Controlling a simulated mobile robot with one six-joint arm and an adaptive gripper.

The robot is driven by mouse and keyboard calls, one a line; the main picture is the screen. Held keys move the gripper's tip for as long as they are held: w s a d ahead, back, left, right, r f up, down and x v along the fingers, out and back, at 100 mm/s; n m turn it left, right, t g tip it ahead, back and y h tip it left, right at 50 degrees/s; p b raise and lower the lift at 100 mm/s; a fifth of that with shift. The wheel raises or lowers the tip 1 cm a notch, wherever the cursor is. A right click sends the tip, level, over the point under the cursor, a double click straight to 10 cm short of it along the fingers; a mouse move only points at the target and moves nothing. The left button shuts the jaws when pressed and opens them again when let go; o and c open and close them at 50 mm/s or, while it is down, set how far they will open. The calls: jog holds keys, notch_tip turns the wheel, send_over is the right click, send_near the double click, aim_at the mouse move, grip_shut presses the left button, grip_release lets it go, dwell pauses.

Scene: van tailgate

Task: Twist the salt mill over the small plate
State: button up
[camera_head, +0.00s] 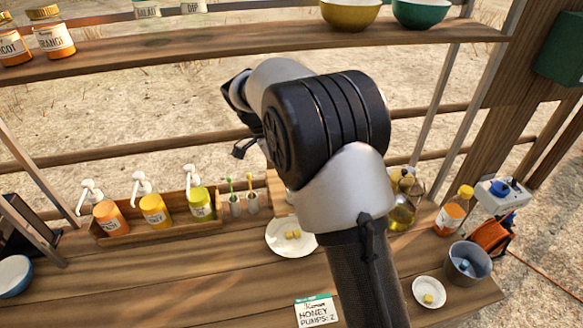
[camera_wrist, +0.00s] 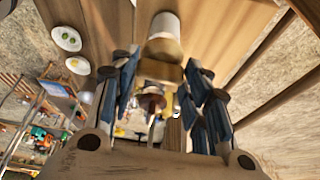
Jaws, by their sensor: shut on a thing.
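In the wrist view my gripper (camera_wrist: 160,98) is shut on a tan and brown piece with a dark knob (camera_wrist: 151,103), which looks like the salt mill. A pale cylinder (camera_wrist: 164,35) shows just beyond it; I cannot tell whether it is part of the mill. In the head view my arm hides the mill and most of the gripper. The small plate (camera_head: 429,301) lies at the front right with a yellow piece on it. A larger white plate (camera_head: 280,247) with yellow cubes lies near the middle, partly behind my arm.
A metal bucket (camera_head: 467,268), an oil bottle (camera_head: 402,215) and an orange bottle (camera_head: 452,214) stand at the right. A wooden rack (camera_head: 160,228) of pump jars stands at the left. A card (camera_head: 316,311) reads "Honey pumps: 2". A shelf (camera_head: 200,40) crosses the back.

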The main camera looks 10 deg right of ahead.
jog(key=shift+m, duration=0.6)
jog(key=o, duration=1.1)
jog(key=shift+c, duration=0.2)
jog(key=shift+w+a+r, duration=0.1)
jog(key=shift+a+r, duration=0.05)
jog(key=shift+r, duration=0.2)
jog(key=w+a, duration=0.2)
jog(key=a, duration=1)
jog(key=shift+r, duration=0.2)
jog(key=shift+c, duration=0.3)
